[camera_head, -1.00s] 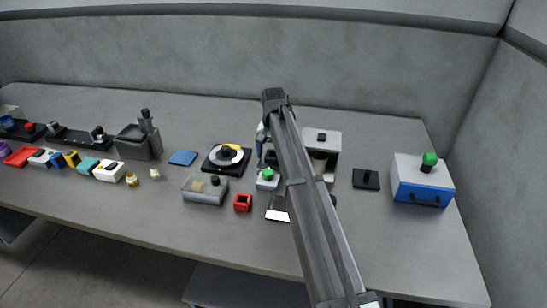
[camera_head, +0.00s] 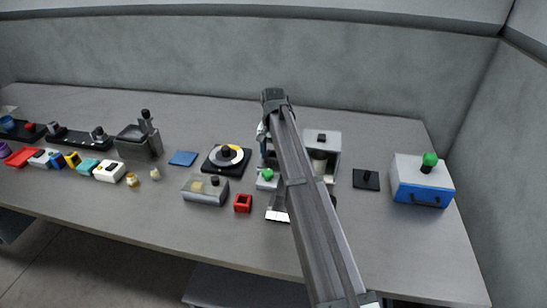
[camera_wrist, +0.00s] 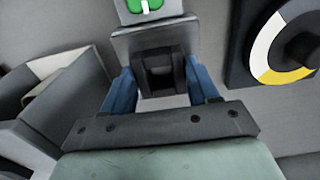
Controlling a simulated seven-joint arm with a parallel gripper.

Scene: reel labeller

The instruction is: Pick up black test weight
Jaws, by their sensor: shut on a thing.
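The black test weight appears to be the dark block (camera_wrist: 158,72) between my blue fingers in the wrist view. My gripper (camera_wrist: 161,88) is shut on it, with one finger at each side. In the head view my gripper (camera_head: 264,142) is at the far end of my arm, left of the grey open-fronted housing (camera_head: 333,143). My arm and gripper hide most of the weight there. I cannot tell whether the weight touches the table.
A device with a green button (camera_head: 267,174) is close in front of my gripper. A black turntable with a white and yellow disc (camera_head: 226,157) stands to the left. A red square holder (camera_head: 243,202) is nearer the front edge. A blue-fronted box (camera_head: 422,182) stands far right.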

